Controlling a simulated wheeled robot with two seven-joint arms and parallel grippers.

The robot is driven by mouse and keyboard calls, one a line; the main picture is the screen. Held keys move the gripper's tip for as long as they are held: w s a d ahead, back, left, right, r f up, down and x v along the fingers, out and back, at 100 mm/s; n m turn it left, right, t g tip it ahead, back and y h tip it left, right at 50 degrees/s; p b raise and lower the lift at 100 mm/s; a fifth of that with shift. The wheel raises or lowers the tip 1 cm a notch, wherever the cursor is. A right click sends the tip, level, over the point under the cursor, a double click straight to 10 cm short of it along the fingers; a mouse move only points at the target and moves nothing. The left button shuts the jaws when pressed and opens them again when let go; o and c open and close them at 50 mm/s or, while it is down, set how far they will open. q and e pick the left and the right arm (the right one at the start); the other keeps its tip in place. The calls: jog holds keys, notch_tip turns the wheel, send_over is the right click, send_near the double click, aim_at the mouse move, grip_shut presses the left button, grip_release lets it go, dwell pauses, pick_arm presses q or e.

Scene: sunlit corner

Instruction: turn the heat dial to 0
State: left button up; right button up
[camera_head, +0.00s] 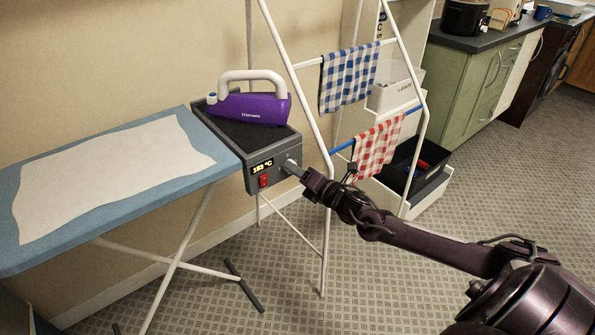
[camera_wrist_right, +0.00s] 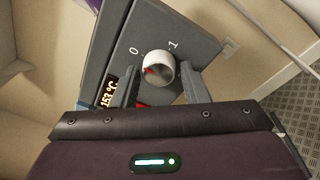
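The heat dial (camera_wrist_right: 158,68) is a pale round knob on the grey end face of the iron's station (camera_head: 222,152). My right gripper (camera_head: 296,169) is at the station's end face. In the wrist view its two fingers stand open, one on each side of the dial; whether they touch it I cannot tell. My left gripper is not in view.
A lit display (camera_head: 262,166) reads about 153 °C, above a red switch (camera_head: 263,181). A purple iron (camera_head: 252,107) rests on the station, beside the blue ironing board (camera_head: 110,233). A white drying rack (camera_head: 314,115) with checked cloths stands close to the right.

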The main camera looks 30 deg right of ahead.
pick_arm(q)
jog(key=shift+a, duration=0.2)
pick_arm(e)
jog(key=shift+o, duration=1.3)
jog(key=shift+s, duration=0.1)
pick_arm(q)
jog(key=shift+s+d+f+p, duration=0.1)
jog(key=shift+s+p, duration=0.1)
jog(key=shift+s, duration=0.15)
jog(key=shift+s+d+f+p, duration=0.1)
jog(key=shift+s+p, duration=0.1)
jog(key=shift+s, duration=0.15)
pick_arm(e)
jog(key=s+d, duration=0.1)
jog(key=s, duration=0.6)
jog(key=shift+s+d, duration=0.2)
jog(key=shift+d, duration=0.05)
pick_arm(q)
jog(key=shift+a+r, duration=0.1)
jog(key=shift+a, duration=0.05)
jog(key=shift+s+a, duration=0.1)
